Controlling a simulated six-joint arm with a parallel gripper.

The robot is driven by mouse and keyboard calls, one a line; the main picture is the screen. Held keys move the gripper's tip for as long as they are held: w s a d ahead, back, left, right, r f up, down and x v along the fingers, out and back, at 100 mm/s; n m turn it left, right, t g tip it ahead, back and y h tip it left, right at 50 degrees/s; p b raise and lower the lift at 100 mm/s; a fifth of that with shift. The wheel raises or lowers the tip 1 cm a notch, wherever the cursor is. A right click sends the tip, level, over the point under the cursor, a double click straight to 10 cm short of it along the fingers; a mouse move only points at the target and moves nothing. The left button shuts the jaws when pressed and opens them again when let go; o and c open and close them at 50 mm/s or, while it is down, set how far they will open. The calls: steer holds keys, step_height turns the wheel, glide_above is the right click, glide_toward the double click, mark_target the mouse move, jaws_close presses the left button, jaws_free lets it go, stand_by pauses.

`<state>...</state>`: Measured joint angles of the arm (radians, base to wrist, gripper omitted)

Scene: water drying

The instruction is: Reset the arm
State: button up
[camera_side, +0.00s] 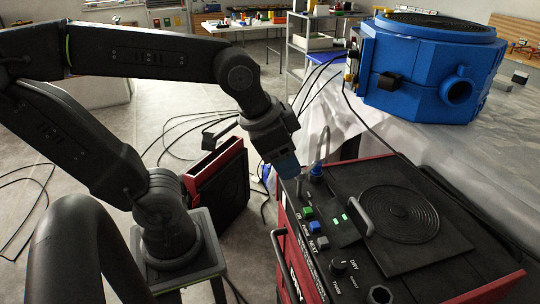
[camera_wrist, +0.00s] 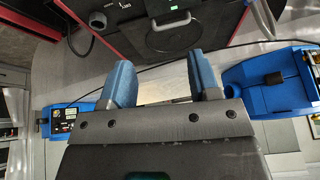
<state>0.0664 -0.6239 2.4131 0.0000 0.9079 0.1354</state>
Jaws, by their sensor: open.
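My gripper (camera_wrist: 161,82) shows in the wrist view with its two blue fingers spread apart and nothing between them. In the side view my gripper (camera_side: 287,168) points downward, just left of the red and black machine (camera_side: 350,215). I cannot tell from the side view how far the fingers are from the machine's edge. The machine also shows at the top of the wrist view (camera_wrist: 205,40). It has a round ringed lid plate, a handle, coloured buttons and a dial marked DRY and THAW.
A blue machine (camera_side: 430,65) stands on a covered table (camera_side: 400,140) at the back right. A red and black panel (camera_side: 217,185) stands on the floor behind my arm's base. Black cables (camera_side: 190,122) lie across the floor. The floor at the back left is mostly clear.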

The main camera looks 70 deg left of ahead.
steer(key=shift+s+a+f+n, duration=0.2)
steer(key=shift+s+a+n, duration=0.2)
steer(key=shift+s+n, duration=0.2)
steer(key=shift+s+a+f+n, duration=0.15)
steer(key=shift+s+a+n, duration=0.25)
steer(key=shift+s+n, duration=0.15)
steer(key=shift+w, duration=0.15)
steer(key=shift+c, duration=0.2)
